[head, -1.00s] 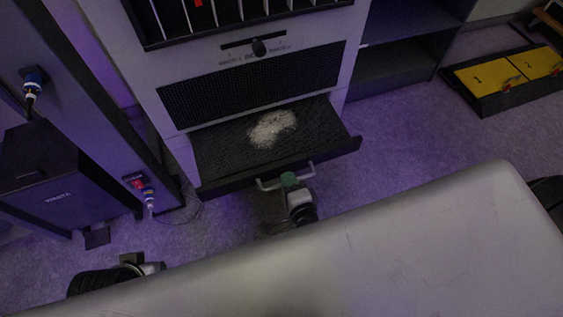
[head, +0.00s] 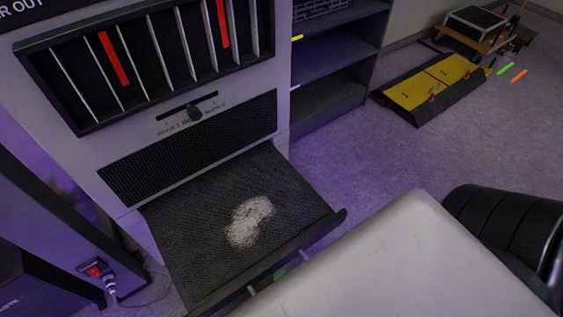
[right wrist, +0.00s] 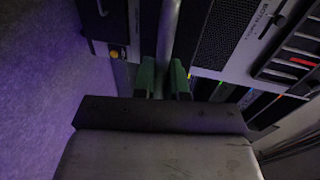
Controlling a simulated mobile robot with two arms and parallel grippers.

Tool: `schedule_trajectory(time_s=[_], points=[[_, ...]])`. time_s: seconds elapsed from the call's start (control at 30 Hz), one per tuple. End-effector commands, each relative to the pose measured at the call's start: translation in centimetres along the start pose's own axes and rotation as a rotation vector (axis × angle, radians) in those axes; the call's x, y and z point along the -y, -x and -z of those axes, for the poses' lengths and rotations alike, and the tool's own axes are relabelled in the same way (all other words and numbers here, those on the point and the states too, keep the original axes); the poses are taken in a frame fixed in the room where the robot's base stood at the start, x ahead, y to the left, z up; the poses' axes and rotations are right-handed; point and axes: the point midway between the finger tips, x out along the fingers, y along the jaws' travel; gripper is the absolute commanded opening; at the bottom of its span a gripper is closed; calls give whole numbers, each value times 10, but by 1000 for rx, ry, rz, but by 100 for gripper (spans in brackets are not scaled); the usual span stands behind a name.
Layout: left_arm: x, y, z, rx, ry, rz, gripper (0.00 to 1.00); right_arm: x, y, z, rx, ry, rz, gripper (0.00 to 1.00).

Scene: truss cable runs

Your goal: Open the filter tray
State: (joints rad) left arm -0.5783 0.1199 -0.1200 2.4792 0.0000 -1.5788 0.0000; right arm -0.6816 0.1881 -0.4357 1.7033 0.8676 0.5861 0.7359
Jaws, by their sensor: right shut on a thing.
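The filter tray (head: 195,215) is a dark mesh drawer pulled well out from the bottom of the grey cabinet. A pale patch of dust (head: 250,220) lies on its mesh. Its bar handle (right wrist: 168,40) runs between the green fingers of my right gripper (right wrist: 163,80) in the right wrist view. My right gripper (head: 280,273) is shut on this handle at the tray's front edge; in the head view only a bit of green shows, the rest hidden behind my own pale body. My left gripper is not in view.
The cabinet (head: 75,150) has a slotted rack (head: 150,65) with red strips, a slider knob (head: 195,113) and a mesh panel (head: 190,150). Dark shelves (head: 335,60) stand to its right.

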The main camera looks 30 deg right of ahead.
Motion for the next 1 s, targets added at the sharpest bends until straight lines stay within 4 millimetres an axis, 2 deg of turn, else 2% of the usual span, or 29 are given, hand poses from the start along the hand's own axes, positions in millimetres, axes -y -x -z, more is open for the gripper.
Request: schedule_trajectory(time_s=[0.1, 0.13, 0.27, 0.53, 0.63, 0.77, 1.0], points=[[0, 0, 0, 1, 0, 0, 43, -1, 1, 0, 0, 0, -3, 0], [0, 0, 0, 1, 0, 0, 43, -1, 1, 0, 0, 0, -3, 16], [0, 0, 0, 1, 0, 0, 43, -1, 0, 0, 0, 0, -2, 35], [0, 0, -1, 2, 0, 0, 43, 0, 0, 0, 0, 0, -1, 36], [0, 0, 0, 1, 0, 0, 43, 0, 6, 0, 0, 1, -3, 36], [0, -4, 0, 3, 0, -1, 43, 0, 26, 0, 2, 1, -5, 36], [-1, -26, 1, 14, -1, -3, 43, 0, 76, 0, 1, 1, -6, 36]])
